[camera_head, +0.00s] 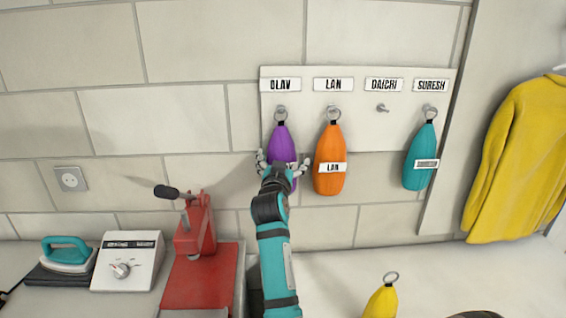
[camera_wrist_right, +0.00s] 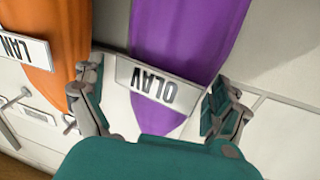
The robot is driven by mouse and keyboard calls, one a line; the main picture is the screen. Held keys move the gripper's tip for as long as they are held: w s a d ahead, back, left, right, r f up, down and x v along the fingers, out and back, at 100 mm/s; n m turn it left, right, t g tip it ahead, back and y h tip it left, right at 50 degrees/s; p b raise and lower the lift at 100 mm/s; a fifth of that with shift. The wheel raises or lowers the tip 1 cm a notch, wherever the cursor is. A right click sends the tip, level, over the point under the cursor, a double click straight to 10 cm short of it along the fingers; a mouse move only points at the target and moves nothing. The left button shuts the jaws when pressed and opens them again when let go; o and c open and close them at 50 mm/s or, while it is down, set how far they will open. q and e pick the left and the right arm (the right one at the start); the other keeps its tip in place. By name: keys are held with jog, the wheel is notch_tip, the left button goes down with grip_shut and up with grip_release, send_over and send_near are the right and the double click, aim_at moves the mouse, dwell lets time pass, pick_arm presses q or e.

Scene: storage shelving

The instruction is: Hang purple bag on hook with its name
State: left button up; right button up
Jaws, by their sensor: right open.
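The purple bag (camera_head: 281,142) hangs by its ring at the hook under the OLAV sign (camera_head: 280,85) on the white board. In the right wrist view the purple bag (camera_wrist_right: 188,40) carries a tag reading OLAV (camera_wrist_right: 150,84), seen upside down. My right gripper (camera_head: 284,162) is open, with one finger on each side of the bag's lower part. In the right wrist view the gripper (camera_wrist_right: 158,103) shows gaps between its fingers and the bag. The gripper hides part of the tag in the head view. My left gripper is not in view.
The orange bag (camera_head: 331,150), tagged LAN, hangs close to the right of my gripper. A teal bag (camera_head: 419,157) hangs under SURESH. The DAICHI hook (camera_head: 383,108) is empty. A yellow bag (camera_head: 381,301) stands on the counter. A red press (camera_head: 199,275) is at lower left.

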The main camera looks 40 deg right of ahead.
aim_at(284, 125)
notch_tip(284, 125, up, 10)
jog(key=shift+f, duration=0.1)
dwell(0.4)
